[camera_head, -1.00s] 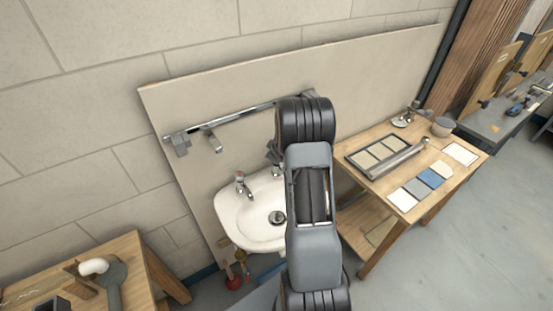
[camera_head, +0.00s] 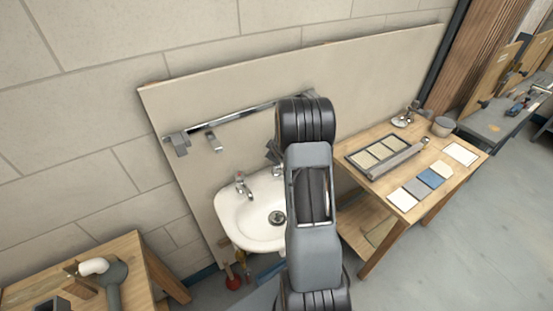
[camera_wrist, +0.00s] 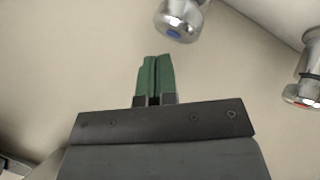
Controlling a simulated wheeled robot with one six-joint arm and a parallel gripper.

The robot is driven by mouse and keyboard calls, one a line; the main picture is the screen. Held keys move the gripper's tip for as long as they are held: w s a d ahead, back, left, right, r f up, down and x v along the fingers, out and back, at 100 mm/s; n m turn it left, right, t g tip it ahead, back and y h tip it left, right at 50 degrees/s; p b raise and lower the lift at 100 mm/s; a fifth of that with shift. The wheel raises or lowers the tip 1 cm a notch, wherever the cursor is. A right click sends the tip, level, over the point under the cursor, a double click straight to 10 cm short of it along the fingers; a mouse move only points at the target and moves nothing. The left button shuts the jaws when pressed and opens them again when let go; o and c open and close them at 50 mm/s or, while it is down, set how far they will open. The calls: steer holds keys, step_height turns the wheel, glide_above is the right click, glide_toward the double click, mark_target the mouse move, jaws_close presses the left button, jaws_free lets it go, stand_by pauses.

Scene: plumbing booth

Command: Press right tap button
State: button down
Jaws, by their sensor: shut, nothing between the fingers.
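The right tap (camera_head: 277,171) stands at the back of the white basin (camera_head: 235,232), partly hidden behind my arm in the head view. In the wrist view a chrome tap with a blue-marked button (camera_wrist: 179,20) is at the top, just beyond and slightly right of my fingertips. A second chrome tap with a red mark (camera_wrist: 304,70) is at the right edge; the left tap (camera_head: 241,184) shows clear in the head view. My gripper (camera_wrist: 156,58) is shut and empty, its green fingers together, apart from the blue-marked button in the picture.
A chrome rail (camera_head: 245,113) is fixed to the backboard (camera_head: 380,75) above the basin. A wooden table (camera_head: 375,238) with tiles stands at the right, another bench (camera_head: 130,262) at the lower left. Open floor (camera_head: 460,250) lies at the lower right.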

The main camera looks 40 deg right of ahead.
steer(key=shift+f, duration=0.1)
steer(key=shift+f+b, duration=0.3)
steer(key=shift+b, duration=0.1)
steer(key=shift+f+b, duration=0.7)
steer(key=shift+f, duration=0.05)
stand_by(0.8)
steer(key=shift+r, duration=0.2)
steer(key=shift+r+p, duration=0.95)
steer(key=shift+p, duration=0.1)
steer(key=shift+r, duration=0.1)
step_height(320, 180, up, 5)
steer(key=p, duration=0.4)
steer(key=shift+p, duration=0.3)
stand_by(0.4)
